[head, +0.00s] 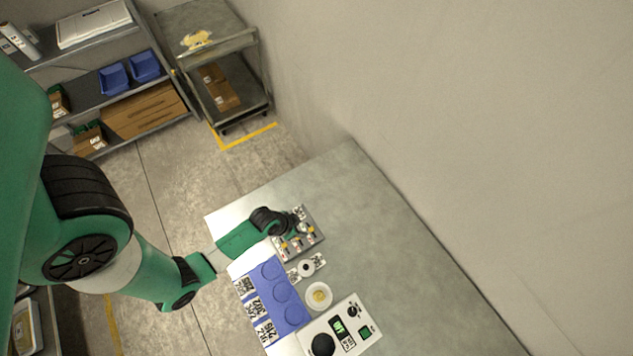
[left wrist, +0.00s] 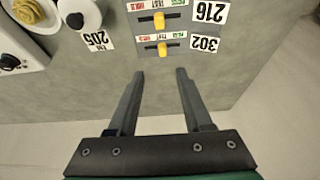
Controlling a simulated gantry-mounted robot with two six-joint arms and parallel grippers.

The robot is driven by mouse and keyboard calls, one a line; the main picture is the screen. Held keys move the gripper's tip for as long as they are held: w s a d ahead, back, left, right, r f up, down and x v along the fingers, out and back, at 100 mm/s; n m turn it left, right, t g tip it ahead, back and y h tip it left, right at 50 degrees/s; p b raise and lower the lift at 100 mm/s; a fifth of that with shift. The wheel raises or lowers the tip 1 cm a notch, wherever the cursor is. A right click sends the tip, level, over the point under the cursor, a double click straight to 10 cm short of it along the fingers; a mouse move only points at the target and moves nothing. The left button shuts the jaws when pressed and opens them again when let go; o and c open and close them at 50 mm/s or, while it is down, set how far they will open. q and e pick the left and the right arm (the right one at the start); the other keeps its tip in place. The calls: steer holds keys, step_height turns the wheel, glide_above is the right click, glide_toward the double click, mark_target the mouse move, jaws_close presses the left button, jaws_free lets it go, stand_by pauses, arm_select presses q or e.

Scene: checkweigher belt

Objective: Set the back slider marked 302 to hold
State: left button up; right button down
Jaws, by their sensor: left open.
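The grey slider panel (head: 312,246) lies on the table in the head view, partly hidden by my left gripper (head: 293,224). In the left wrist view, the row marked 302 (left wrist: 205,44) is the one nearest my left gripper (left wrist: 160,74). Its yellow knob (left wrist: 162,49) stands near the middle of its dark slot. A strip beside the slot has a red, a middle and a green mark, too small to read surely. The open, empty fingers point at this knob, one on each side of its line, apart from it. My right gripper is not in view.
A white round device marked 205 (left wrist: 82,15) sits close by. A blue tray (head: 283,296), a plate with something yellow (head: 319,296) and a white scale (head: 356,328) crowd the front. Table right is clear.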

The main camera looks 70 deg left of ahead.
mark_target(312, 228)
arm_select(q)
steer(key=b+x, duration=0.8)
steer(key=b, duration=0.1)
steer(key=shift+a+f, duration=0.25)
steer(key=shift+f, duration=0.1)
steer(key=shift+w+a+f, duration=0.15)
steer(key=shift+w+f, duration=0.45)
steer(key=shift+f, duration=0.2)
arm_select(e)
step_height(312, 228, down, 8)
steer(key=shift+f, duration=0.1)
arm_select(q)
jaws_close()
